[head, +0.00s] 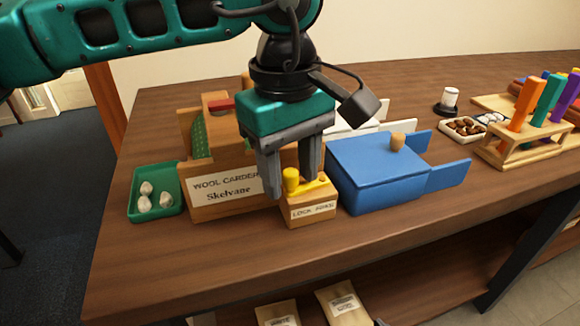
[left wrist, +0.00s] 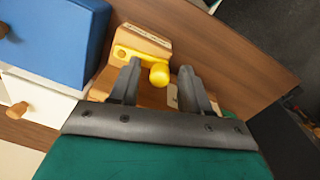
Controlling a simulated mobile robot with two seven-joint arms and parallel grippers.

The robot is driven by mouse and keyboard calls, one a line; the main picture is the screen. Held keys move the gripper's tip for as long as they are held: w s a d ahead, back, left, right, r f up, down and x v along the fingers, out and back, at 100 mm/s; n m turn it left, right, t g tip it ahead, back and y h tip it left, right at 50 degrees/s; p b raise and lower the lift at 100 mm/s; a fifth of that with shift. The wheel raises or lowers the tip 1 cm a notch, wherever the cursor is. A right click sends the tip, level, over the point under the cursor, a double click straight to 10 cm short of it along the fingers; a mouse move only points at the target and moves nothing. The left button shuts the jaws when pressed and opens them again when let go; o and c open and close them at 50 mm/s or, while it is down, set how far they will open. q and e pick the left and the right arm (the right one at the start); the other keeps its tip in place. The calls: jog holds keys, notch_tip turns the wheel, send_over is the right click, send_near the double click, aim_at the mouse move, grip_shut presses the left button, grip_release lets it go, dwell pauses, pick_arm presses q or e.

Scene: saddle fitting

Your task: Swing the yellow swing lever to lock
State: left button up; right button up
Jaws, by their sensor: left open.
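The yellow swing lever (head: 311,185) lies across the top of a small wooden block (head: 310,212) labelled as a lock. Its upright round knob (head: 291,180) is at the left end in the head view. In the left wrist view the lever (left wrist: 137,57) and its knob (left wrist: 159,74) show near the fingertips. My left gripper (head: 291,190) points down over the block, open, with its fingers on either side of the knob. I cannot tell whether a finger touches it. My right gripper is not in view.
A wooden box labelled wool carder (head: 226,192) stands close left, with a green tray (head: 155,200) of white lumps beyond. A blue box (head: 375,172) stands close right. A rack (head: 525,145) of coloured handles is far right. The table front is clear.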

pick_arm(q)
grip_shut()
jog(key=shift+w+a+m, duration=0.1)
jog(key=shift+w+m, duration=0.2)
jog(key=shift+m, duration=0.5)
grip_release()
jog(key=shift+r, duration=0.1)
